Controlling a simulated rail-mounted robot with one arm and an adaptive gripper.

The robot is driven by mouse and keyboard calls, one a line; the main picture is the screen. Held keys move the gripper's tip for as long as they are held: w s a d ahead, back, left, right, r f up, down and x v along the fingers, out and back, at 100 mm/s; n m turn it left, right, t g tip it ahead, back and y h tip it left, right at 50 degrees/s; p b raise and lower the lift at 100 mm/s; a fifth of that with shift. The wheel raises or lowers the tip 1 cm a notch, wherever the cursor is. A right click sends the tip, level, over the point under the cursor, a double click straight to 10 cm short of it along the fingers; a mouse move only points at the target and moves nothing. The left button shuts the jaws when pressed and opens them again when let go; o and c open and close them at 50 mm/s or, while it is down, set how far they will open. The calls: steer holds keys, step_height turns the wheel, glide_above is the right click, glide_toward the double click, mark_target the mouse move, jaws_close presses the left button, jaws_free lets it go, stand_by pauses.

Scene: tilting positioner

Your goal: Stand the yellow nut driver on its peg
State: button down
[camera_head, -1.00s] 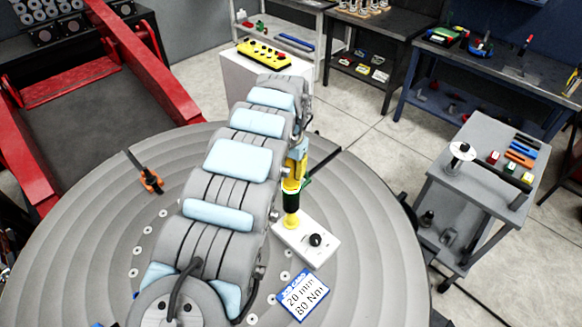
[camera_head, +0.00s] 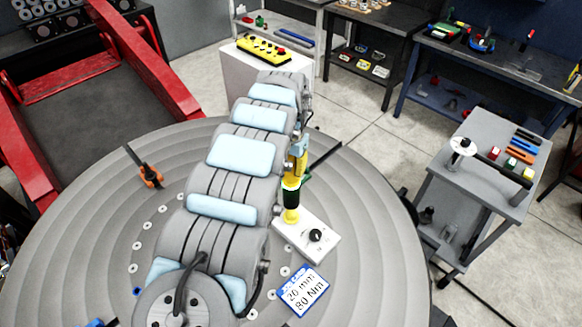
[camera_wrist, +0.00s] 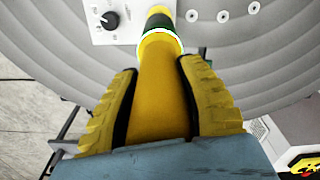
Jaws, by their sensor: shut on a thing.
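The yellow nut driver (camera_head: 291,197) hangs roughly upright below my gripper (camera_head: 298,160), with a dark green band around its middle. In the wrist view its yellow handle (camera_wrist: 162,85) lies between the two yellow finger pads of my gripper (camera_wrist: 160,100), which are shut on it. Its lower end overlaps the left part of a white box with a black knob (camera_head: 305,236); I cannot tell whether it touches the box. I cannot make out its peg. The box also shows in the wrist view (camera_wrist: 124,32).
The round grey turntable (camera_head: 380,220) fills the foreground. A blue-edged card (camera_head: 302,291) reading about 26 mm, 80 Nm lies near the box. An orange-handled clamp (camera_head: 152,178) sits at left. A grey trolley (camera_head: 480,195) with tools stands at right.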

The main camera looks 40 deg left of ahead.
mark_target(291, 184)
steer(key=shift+f, duration=0.15)
stand_by(0.4)
steer(key=shift+f+b, duration=0.8)
steer(key=shift+f, duration=1.7)
steer(key=shift+f+b, duration=0.45)
steer(key=shift+f, duration=0.95)
steer(key=shift+c, duration=0.5)
jaws_free()
steer(key=shift+r, duration=0.1)
